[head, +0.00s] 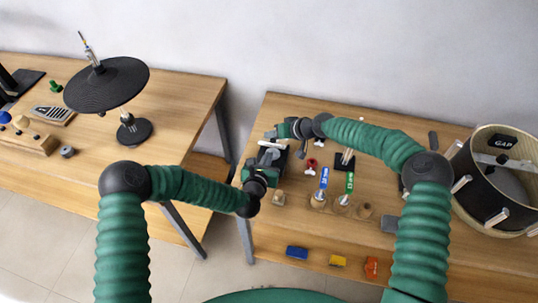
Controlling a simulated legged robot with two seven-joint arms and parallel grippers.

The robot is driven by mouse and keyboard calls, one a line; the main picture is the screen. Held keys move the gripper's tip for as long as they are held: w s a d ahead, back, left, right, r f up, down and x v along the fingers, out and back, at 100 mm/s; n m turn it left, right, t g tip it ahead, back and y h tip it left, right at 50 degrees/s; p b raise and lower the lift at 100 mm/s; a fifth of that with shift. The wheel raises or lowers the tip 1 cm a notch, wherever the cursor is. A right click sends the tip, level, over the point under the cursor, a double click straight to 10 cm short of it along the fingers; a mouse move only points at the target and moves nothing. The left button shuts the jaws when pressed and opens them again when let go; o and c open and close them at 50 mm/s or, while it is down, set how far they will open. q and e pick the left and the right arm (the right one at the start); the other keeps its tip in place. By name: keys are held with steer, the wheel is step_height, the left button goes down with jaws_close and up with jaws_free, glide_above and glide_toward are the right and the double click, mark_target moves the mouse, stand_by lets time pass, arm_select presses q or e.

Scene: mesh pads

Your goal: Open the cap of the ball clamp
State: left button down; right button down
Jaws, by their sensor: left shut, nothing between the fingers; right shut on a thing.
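The ball clamp (272,145) appears to be the small dark and silver piece at the left end of the right table. It is mostly hidden by my grippers, and I cannot tell its cap from its body or whether the cap is open. My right gripper (275,132) reaches in from the right at the far side of the clamp, shut on a part of it. My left gripper (262,168) is at the near side, shut and empty, close below the right one. I cannot tell whether it touches the clamp.
The right table (420,270) holds blue- and green-tagged tools (322,185), a red piece (311,163) and a large drum (503,180). A black cymbal pad (107,84) stands on the left table (190,95); a gap separates the tables.

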arm_select(q)
steer(key=shift+x, duration=0.95)
arm_select(e)
steer(key=shift+d, duration=0.1)
